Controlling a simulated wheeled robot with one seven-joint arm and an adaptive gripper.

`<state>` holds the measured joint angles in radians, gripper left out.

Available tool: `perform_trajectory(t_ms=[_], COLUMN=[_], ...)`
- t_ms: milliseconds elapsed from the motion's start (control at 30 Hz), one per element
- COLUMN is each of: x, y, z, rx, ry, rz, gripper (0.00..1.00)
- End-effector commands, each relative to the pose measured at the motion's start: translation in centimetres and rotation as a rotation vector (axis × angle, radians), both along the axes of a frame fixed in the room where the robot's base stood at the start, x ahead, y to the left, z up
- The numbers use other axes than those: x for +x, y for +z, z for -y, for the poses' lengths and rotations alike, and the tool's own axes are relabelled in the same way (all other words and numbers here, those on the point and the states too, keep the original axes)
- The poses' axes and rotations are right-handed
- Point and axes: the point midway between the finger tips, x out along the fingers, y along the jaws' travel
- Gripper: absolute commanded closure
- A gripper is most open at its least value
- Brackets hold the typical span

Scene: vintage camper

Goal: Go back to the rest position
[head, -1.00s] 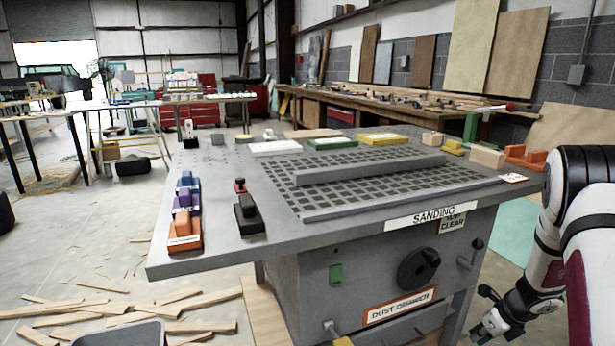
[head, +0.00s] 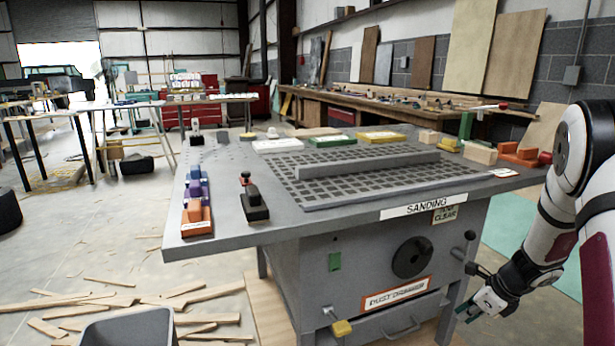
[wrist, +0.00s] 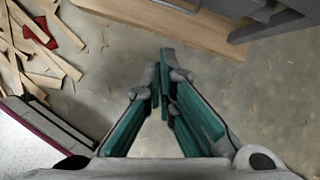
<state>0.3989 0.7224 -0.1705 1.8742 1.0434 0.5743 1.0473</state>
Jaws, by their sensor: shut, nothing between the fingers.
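My gripper (head: 468,312) hangs low at the right of the head view, in front of the right side of the sanding table (head: 340,228). It is below the table top and points down and to the left. In the wrist view my gripper (wrist: 165,75) shows its teal-lined fingers closed together at the tips with nothing between them. Bare concrete floor (wrist: 240,100) lies beneath it.
The table has a dark round knob (head: 412,257), a side lever (head: 470,236) and a yellow-ended handle (head: 342,327). Wood strips (head: 185,300) and a grey bin (head: 130,328) lie on the floor at left. A wooden board (wrist: 170,22) shows in the wrist view.

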Motion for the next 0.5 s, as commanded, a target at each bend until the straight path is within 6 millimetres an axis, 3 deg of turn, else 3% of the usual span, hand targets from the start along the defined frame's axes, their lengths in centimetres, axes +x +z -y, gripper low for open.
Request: perform_trajectory(t_ms=[267,500], x=[-1.7,-7.4], y=[8.8,17.3], z=[-6.6,-14.0], rx=[-0.050,-0.137], ry=[0.359,0.817], rz=[0.090,0.180], gripper=[1.00,1.00])
